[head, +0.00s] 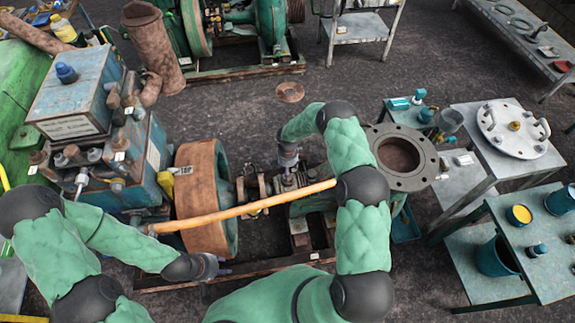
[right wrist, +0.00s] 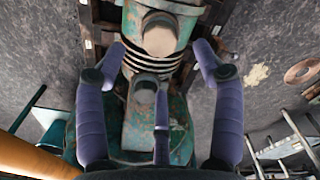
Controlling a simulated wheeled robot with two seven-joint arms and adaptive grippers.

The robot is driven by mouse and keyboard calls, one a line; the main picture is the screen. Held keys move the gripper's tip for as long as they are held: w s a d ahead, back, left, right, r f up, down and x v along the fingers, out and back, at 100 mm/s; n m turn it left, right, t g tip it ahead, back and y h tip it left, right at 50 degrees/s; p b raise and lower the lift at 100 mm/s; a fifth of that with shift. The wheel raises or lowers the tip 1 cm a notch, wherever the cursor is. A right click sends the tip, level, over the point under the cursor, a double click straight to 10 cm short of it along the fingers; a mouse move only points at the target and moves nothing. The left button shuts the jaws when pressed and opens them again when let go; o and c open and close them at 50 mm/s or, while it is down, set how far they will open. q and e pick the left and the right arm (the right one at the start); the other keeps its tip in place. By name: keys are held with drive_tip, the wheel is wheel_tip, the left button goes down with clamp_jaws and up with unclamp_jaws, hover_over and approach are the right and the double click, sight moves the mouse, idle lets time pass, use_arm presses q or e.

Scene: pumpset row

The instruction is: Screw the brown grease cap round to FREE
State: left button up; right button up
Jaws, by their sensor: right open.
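My right gripper (right wrist: 160,62) is open in the right wrist view, its purple fingers spread above the pump's bearing housing. Two dull grey-brown round caps show there: a nearer cap (right wrist: 146,90) between the fingers, and a farther cap (right wrist: 161,32) beyond the fingertips. I cannot tell which is the brown grease cap, and no FREE mark is readable. In the head view the right gripper (head: 287,160) is small and partly hidden by its arm, above the pump shaft. My left gripper (head: 222,271) is low beside the rust-brown flywheel (head: 205,200); its finger opening is unclear.
A blue engine (head: 85,110) stands left, and a large grey flange (head: 400,157) right. Tables with a bucket (head: 496,257) and a flanged lid (head: 513,128) stand farther right.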

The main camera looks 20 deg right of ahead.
wheel_tip(320, 180, down, 6)
drive_tip(key=shift+r+b, duration=0.15)
drive_tip(key=shift+b, duration=0.55)
drive_tip(key=c, duration=1.3)
drive_tip(key=shift+f+n+b, duration=0.2)
drive_tip(key=shift+n+b, duration=0.65)
drive_tip(key=shift+n, duration=0.15)
drive_tip(key=o, duration=0.4)
drive_tip(key=shift+a, duration=0.1)
clamp_jaws()
